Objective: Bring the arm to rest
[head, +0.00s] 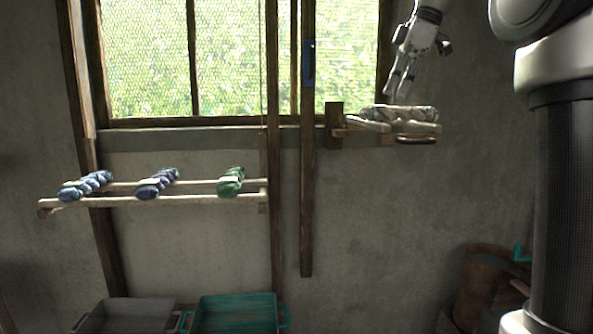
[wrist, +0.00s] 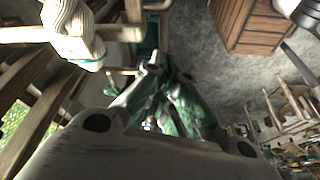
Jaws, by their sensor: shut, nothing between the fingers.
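My gripper (head: 397,92) points down at the upper right of the head view, close over a pale mottled bundle (head: 400,112) lying on a small wooden wall rack. Whether the fingertips touch the bundle cannot be told. In the wrist view the two fingers (wrist: 162,78) come close together in the middle of the picture, with nothing seen held between them. My arm comes in from the top right of the head view.
Two blue skeins (head: 83,186) (head: 157,184) and a green skein (head: 230,182) hang on a two-rail rack (head: 120,200) at left. A grey crate (head: 130,312) and a teal crate (head: 237,310) stand below. A dark post (head: 308,200) stands left of the gripper.

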